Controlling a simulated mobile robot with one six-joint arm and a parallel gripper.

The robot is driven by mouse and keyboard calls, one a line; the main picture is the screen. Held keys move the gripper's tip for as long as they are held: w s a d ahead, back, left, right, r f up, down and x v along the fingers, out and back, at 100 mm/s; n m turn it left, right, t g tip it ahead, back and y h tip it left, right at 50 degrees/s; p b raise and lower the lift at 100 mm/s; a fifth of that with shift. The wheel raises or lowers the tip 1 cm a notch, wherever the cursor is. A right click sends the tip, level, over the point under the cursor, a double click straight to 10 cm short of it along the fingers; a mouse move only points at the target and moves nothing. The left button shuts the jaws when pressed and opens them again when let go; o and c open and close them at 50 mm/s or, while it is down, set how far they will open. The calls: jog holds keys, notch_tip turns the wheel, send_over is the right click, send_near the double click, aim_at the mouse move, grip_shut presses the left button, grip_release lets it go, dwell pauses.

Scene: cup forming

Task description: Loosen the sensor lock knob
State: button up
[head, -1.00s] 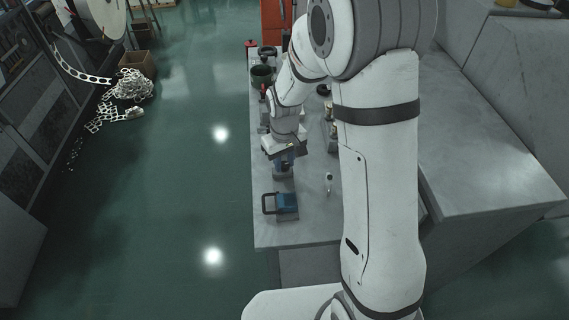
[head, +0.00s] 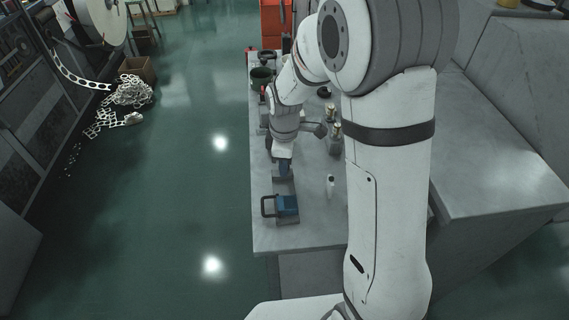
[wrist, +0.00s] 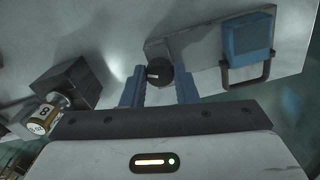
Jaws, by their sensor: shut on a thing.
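The black round lock knob (wrist: 158,71) with a small pale label sits on a grey plate (wrist: 190,47) in the wrist view. My gripper (wrist: 159,84) has its two blue fingers on either side of the knob and is shut on it. In the head view my gripper (head: 284,168) is low over the bench, and the knob is hidden there. A blue block with a dark loop handle (wrist: 248,40) stands at the other end of the plate. The block also shows in the head view (head: 287,205), nearer than my gripper.
A dark block (wrist: 68,84) and a gold-ended cylinder (wrist: 45,118) lie left of my gripper in the wrist view. A small white bottle (head: 330,185) stands on the grey bench (head: 305,238). A dark green pot (head: 261,77) stands farther back. The bench's near end is clear.

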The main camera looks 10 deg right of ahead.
jog(key=shift+n, duration=1.2)
jog(key=o, duration=1)
jog(key=shift+r, duration=0.1)
notch_tip(320, 180, up, 7)
jog(key=shift+r+b, duration=0.2)
jog(key=shift+b, duration=0.15)
jog(key=shift+r, duration=0.15)
